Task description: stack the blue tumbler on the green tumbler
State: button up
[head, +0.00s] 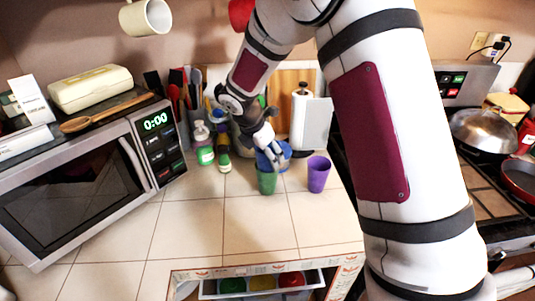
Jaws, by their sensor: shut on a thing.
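The green tumbler (266,183) stands upright on the tiled counter in the head view. The blue tumbler (263,160) is right at the green tumbler's mouth, seen just above its rim. My gripper (274,155) is shut on the blue tumbler and partly covers it. I cannot tell from this view whether the blue tumbler rests in the green one or is held slightly above it.
A purple tumbler (318,174) stands close to the right of the green one. Bottles (204,148) and a utensil holder stand behind to the left. A microwave (85,175) is at left. An open drawer (262,285) holds coloured items. The front counter is clear.

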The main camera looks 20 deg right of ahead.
jog(key=shift+f, duration=0.6)
jog(key=o, duration=1.2)
jog(key=shift+r, duration=0.1)
